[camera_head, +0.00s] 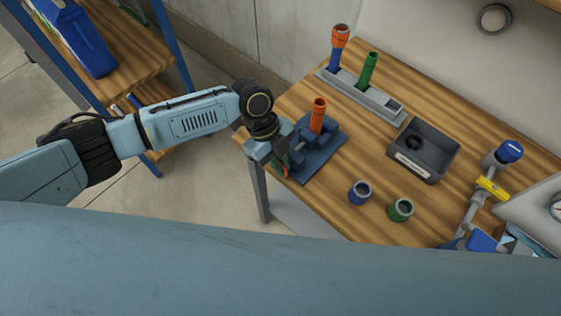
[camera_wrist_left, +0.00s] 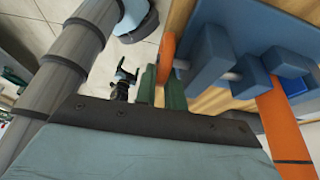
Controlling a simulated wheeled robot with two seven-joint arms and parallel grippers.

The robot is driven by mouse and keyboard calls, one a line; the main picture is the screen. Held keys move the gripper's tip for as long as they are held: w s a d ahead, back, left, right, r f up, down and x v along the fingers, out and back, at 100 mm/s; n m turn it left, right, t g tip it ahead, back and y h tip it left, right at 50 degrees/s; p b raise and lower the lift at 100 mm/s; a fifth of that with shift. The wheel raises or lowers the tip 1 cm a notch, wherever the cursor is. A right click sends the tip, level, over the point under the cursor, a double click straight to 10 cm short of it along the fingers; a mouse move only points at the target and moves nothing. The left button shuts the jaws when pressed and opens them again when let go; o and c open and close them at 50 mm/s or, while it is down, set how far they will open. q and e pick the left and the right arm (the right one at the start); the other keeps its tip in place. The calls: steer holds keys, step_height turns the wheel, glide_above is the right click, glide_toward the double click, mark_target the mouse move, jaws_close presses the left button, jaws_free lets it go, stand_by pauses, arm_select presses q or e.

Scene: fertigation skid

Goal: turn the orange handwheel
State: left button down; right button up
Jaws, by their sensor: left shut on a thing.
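The orange handwheel (camera_wrist_left: 167,48) shows edge-on in the left wrist view, on a grey shaft at the side of a blue clamp fixture (camera_wrist_left: 212,55). My left gripper (camera_wrist_left: 161,84) is shut on the handwheel's rim with its green fingers. In the head view the left gripper (camera_head: 283,165) is at the table's left edge, beside the blue fixture (camera_head: 325,158); it mostly hides the wheel there. An orange tube (camera_head: 318,113) stands upright in the fixture. My right gripper is not in view.
On the wooden table (camera_head: 330,205) stand a grey rack (camera_head: 378,101) with two tubes, a dark bin (camera_head: 443,152), a blue cup (camera_head: 360,193) and a green cup (camera_head: 400,210). Pipework with a yellow part (camera_head: 492,188) is at right. A shelf (camera_head: 125,60) stands at upper left.

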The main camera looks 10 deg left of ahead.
arm_select(q)
steer(key=g+h+b, duration=0.1)
steer(key=b, duration=0.2)
steer(key=g+h+b, duration=0.1)
steer(key=h+b, duration=0.1)
steer(key=w+a+g+h+b, duration=0.1)
steer(key=b, duration=0.2)
steer(key=shift+f+b, duration=0.25)
steer(key=shift+b, duration=0.1)
steer(key=shift+a+r+g+h+b, duration=0.2)
steer(key=shift+g+h+b, duration=0.3)
steer(key=shift+h+b, duration=0.45)
steer(key=shift+r, duration=0.1)
steer(key=c, duration=1.8)
jaws_free()
steer(key=shift+o, duration=0.2)
steer(key=b+v, duration=0.2)
steer(key=v, duration=1.1)
steer(key=shift+r, duration=0.15)
steer(key=shift+w+a, duration=0.1)
steer(key=shift+w, duration=0.05)
